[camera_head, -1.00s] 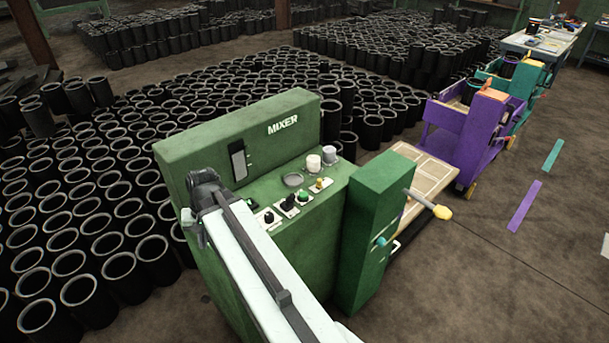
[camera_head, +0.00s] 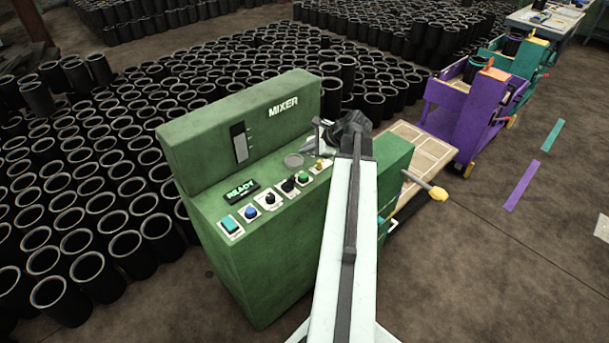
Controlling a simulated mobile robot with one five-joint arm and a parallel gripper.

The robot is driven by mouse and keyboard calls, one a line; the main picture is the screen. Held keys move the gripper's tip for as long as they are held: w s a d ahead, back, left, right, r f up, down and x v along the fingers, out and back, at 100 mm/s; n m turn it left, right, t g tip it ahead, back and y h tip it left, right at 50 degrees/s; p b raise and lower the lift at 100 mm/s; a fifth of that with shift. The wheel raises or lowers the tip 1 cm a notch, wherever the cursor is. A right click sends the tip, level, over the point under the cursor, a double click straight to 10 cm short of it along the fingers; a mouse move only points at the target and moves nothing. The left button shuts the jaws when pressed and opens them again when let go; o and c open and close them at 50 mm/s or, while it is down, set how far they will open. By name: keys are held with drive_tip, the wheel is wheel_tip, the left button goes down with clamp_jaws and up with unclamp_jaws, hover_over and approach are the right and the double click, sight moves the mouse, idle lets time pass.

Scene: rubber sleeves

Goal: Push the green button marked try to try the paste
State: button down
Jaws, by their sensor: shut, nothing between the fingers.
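The green mixer (camera_head: 265,258) stands in the middle, with a row of controls on its sloped panel. A green round button (camera_head: 302,178) sits toward the right end of the row; its marking is too small to read. My gripper (camera_head: 315,146) is shut and empty, above the panel's back right part, behind and apart from the green button. The dark wrist partly hides it.
A display (camera_head: 241,190) on the panel reads READY. A green box (camera_head: 394,165) with a yellow-tipped lever (camera_head: 436,192) stands right of my arm. A purple cart (camera_head: 468,118) is beyond. Black sleeves (camera_head: 90,220) crowd the floor at left and back. The right floor is mostly clear.

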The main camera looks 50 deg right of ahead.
sight(306, 176)
drive_tip(key=shift+f, duration=0.15)
wheel_tip(306, 176, down, 8)
drive_tip(key=b, duration=0.8)
drive_tip(key=shift+f+b, duration=0.25)
drive_tip(key=shift+b, duration=0.15)
idle(1.2)
drive_tip(key=shift+f+b, duration=0.45)
drive_tip(key=shift+f+b, duration=0.4)
idle(0.4)
drive_tip(key=shift+r, duration=0.1)
drive_tip(key=shift+r+p, duration=0.75)
drive_tip(key=shift+p, duration=0.1)
